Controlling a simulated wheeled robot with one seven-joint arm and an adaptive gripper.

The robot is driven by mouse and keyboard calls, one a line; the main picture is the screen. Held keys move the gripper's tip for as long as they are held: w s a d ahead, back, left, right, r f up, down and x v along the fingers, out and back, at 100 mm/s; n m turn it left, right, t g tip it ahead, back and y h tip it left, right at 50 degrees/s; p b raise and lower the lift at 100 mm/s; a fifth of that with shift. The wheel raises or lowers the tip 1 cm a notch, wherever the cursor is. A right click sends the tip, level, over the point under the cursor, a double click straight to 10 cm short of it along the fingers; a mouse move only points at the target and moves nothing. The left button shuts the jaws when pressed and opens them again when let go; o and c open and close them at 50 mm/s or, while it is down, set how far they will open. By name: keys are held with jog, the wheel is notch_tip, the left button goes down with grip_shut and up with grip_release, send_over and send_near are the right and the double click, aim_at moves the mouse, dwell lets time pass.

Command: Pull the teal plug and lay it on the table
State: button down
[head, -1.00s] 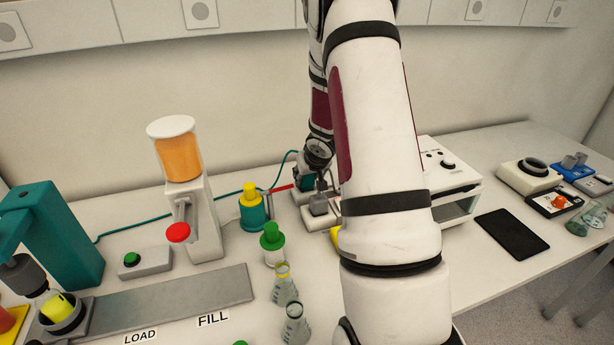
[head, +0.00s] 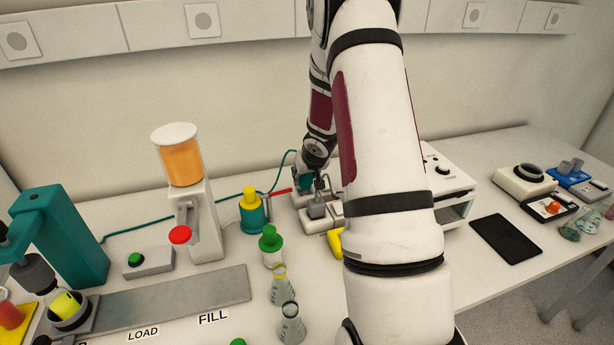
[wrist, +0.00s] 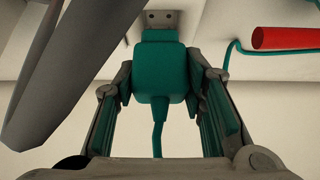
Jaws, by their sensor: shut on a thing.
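The teal plug (wrist: 160,75) is between the two fingers of my gripper (wrist: 160,88) in the wrist view, with both fingers closed on its sides. Its grey metal tip (wrist: 162,20), with two dark holes, shows beyond the teal body. Its teal cord runs down toward the palm. A bit of teal shows at the fingers there. I cannot tell from the head view how far the tip is from any socket.
A red rod (head: 280,191) and teal cable lie left of my gripper. A grey block (head: 317,210) and yellow object (head: 335,243) are close in front. A white instrument (head: 452,185) stands right.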

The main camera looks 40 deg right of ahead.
jog(key=shift+r+p, duration=0.8)
jog(key=shift+r, duration=0.05)
